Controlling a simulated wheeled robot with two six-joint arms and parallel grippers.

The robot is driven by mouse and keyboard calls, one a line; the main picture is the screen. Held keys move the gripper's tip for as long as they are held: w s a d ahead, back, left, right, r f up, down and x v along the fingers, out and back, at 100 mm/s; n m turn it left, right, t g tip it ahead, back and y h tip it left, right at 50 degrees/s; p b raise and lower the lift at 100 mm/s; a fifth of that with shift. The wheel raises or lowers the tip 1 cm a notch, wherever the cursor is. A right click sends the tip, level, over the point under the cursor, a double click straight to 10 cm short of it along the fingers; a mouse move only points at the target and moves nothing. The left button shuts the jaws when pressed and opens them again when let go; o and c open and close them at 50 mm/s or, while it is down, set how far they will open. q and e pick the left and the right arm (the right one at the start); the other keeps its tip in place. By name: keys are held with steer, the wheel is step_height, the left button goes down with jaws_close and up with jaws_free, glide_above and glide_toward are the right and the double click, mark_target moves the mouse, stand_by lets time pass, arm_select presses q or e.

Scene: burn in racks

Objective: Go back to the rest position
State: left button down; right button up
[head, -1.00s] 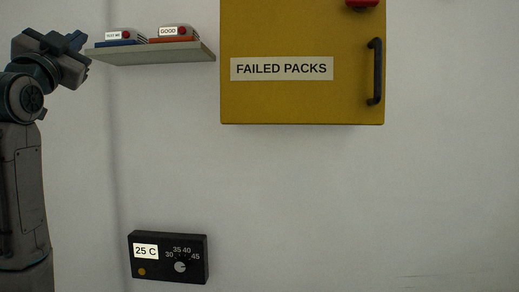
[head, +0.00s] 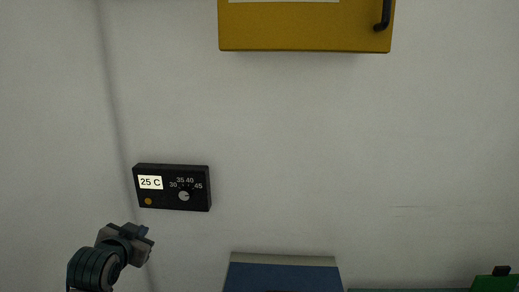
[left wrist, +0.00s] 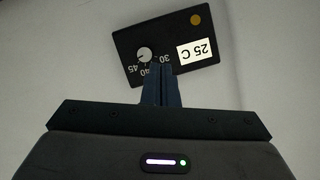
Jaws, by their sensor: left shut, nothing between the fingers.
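My left gripper (head: 146,240) is low at the left of the head view, just below the black thermostat box. In the left wrist view its fingers (left wrist: 161,88) are shut together with nothing between them. They overlap the lower edge of the box in that picture and hide part of its dial scale; I cannot tell the distance. The thermostat box (head: 171,199) is on the wall, reads 25 C, and has a round dial and a yellow button. It shows upside down in the left wrist view (left wrist: 125,46). My right gripper is not in view.
The yellow cabinet (head: 290,32) with a black handle (head: 385,14) is on the wall at the top. A blue object with a grey top edge (head: 282,260) stands at the bottom middle. A green object (head: 496,284) is at the bottom right. The wall between is bare.

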arm_select(q)
steer(key=s+d+f+n+g, duration=0.2)
steer(key=s+f+g, duration=0.5)
steer(key=s+f, duration=1.65)
steer(key=s+f+n+g, duration=0.1)
steer(key=s+f+g, duration=0.3)
steer(key=s, duration=0.9)
step_height(320, 180, down, 35)
steer(key=a+b, duration=0.2)
steer(key=b, duration=0.4)
steer(key=s+f+g+b, duration=0.1)
steer(key=s+f+b, duration=0.2)
steer(key=s+f, duration=0.6)
steer(key=s+a+f+g+b, duration=0.1)
steer(key=s+f+b, duration=0.2)
steer(key=s+f, duration=0.7)
step_height(320, 180, down, 8)
steer(key=shift+a+f+n, duration=0.15)
steer(key=shift+a+n, duration=0.15)
steer(key=shift+n, duration=0.1)
